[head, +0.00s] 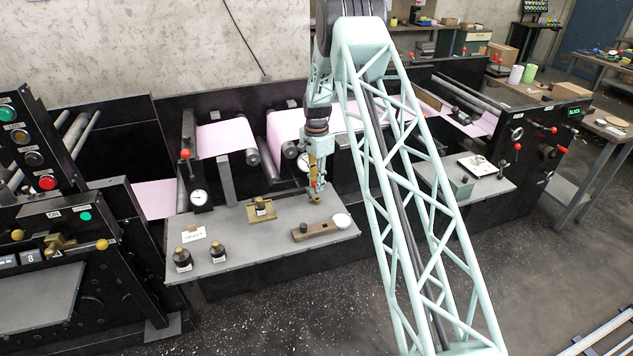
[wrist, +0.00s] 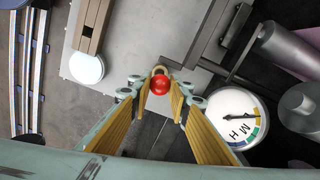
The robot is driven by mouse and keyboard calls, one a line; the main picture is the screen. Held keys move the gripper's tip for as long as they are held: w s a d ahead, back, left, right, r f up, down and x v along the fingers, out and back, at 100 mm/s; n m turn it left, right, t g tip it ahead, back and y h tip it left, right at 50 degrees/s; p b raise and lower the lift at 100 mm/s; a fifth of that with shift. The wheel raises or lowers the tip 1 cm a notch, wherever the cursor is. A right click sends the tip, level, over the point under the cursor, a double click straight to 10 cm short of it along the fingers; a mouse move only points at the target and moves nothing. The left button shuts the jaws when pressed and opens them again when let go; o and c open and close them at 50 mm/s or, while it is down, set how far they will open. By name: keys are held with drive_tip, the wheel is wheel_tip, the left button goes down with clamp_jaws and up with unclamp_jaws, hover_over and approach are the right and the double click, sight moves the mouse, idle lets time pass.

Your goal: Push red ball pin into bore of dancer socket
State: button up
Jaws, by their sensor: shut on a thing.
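My gripper (wrist: 158,90) is shut on the red ball pin (wrist: 161,87); its red ball shows between the yellow-padded fingertips in the wrist view. The pin's shank is hidden below the ball. A small brass-coloured rounded piece (wrist: 159,70) shows right at the ball's far side; it may be the dancer socket, but its bore is not visible. I cannot tell whether the pin touches it or is in it. In the head view my gripper (head: 316,194) points down over the back right part of the grey table (head: 235,237).
A brown block (head: 314,231) with a white round piece (head: 342,220) lies near the table's front right edge. A brass tray (head: 262,213), dark bottles (head: 182,258) and a card (head: 193,233) stand left. A dial gauge (wrist: 231,118) and rollers (wrist: 283,50) are close to my gripper.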

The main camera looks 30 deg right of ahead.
drive_tip(key=shift+f, duration=0.65)
drive_tip(key=shift+f, duration=1.75)
idle(3.4)
drive_tip(key=o, duration=0.9)
drive_tip(key=shift+r, duration=0.1)
drive_tip(key=shift+r, duration=5.95)
